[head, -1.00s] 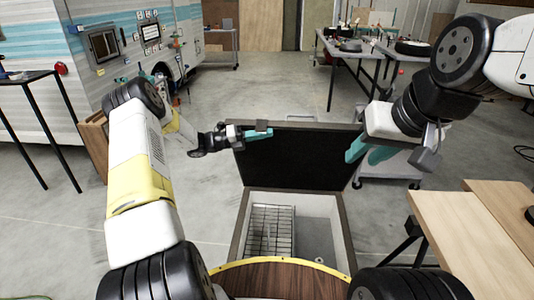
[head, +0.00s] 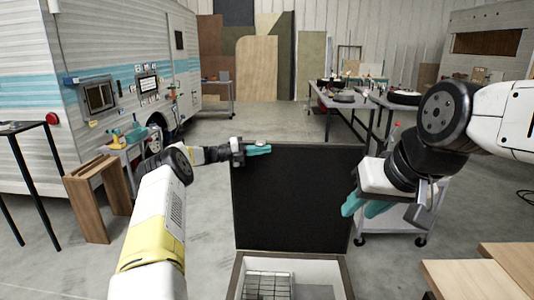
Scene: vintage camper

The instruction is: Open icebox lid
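The icebox lid (head: 290,200) stands raised at the far side of the icebox, its dark inner face towards me. The icebox (head: 238,272) is open below it, with a wire rack (head: 267,285) inside on the left; its near part is cut off by the picture's bottom edge. My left gripper (head: 258,149) is at the lid's top left edge; whether its fingers touch or grip the edge is unclear. My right gripper (head: 365,208) is beside the lid's right edge, its teal fingers slightly apart with nothing visible between them.
A wheeled cart (head: 385,222) stands behind my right gripper. Wooden tabletops (head: 460,280) are at lower right. A wooden stand (head: 92,205) and the camper (head: 100,60) are at left. Open floor lies behind the lid.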

